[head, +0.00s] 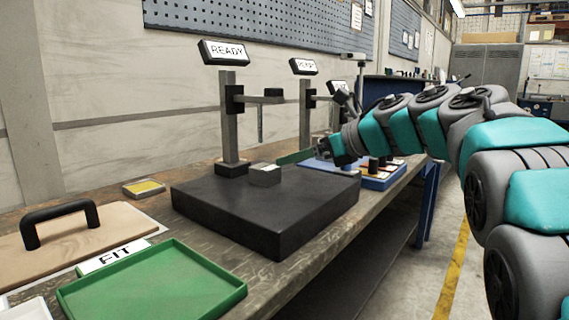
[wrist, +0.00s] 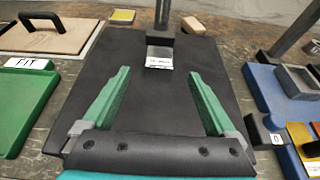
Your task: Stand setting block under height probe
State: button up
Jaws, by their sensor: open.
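The setting block (head: 265,174), a small grey block with a pale label, rests on the dark surface plate (head: 215,205) near the foot of the stand. The height probe (head: 260,122) hangs from the stand's arm above the block, with a gap between; whether it is exactly over the block I cannot tell. My gripper (head: 322,148) is right of the block and apart from it. In the wrist view my gripper (wrist: 160,74) has its green fingers wide apart and empty. The block (wrist: 159,57) shows beyond them, between their lines, before the stand's base.
A green tray (head: 150,290) with a FIT label lies front left, beside a wooden board with a black handle (head: 60,222). A yellow-topped pad (head: 144,188) is behind. A blue tray (head: 380,178) with small parts and more READY stands are to the right. The plate's front is clear.

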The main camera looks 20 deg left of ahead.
jog(key=shift+s+d+r, duration=0.2)
jog(key=shift+s+d, duration=0.05)
jog(key=shift+d, duration=0.2)
